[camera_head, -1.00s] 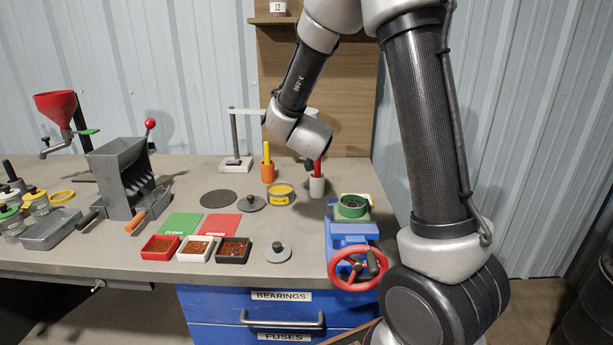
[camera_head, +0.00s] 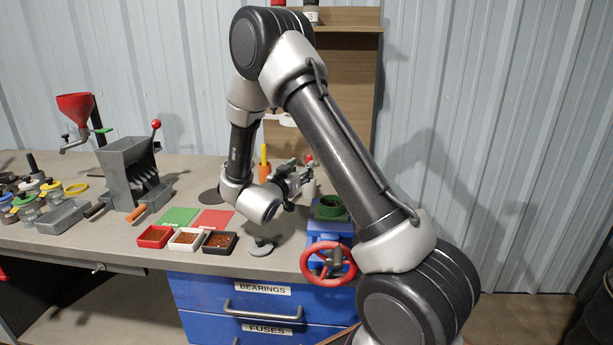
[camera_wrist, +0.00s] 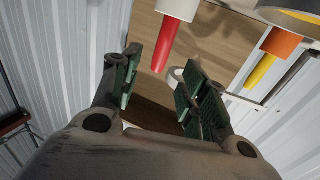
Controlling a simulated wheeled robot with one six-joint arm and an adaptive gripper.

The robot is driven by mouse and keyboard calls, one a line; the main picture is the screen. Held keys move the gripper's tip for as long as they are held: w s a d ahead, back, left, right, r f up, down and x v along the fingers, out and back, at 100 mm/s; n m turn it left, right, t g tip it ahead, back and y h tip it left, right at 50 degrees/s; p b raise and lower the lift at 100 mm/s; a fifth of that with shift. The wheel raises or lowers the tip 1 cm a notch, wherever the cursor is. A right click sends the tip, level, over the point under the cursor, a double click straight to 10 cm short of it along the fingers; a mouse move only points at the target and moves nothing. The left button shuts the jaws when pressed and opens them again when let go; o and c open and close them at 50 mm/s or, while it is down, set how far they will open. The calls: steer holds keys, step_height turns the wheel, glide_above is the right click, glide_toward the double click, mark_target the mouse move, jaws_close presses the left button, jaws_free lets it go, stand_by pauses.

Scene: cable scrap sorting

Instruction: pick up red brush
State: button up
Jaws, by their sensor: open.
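The red brush (camera_wrist: 163,45) stands in a white cup (camera_wrist: 180,8); the wrist view shows them upside down, with the red handle pointing down the picture. In the head view only a bit of the red brush (camera_head: 309,158) shows behind my gripper (camera_head: 300,180), which hides most of the cup. In the wrist view my gripper (camera_wrist: 165,85) is open and empty. Its two fingers lie to either side of the red handle's end in the picture. I cannot tell whether the handle is between them in depth.
A yellow brush (camera_wrist: 262,70) in an orange cup (camera_wrist: 282,42) stands close beside. The blue vise (camera_head: 325,230) with a green ring and red wheel is at right. Small trays (camera_head: 220,243) and red and green mats lie left of the gripper. A dark hopper (camera_head: 130,170) stands further left.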

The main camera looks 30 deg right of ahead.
steer(key=x, duration=0.7)
steer(key=shift+w+d+f, duration=0.1)
steer(key=shift+w+d, duration=0.1)
jaws_close()
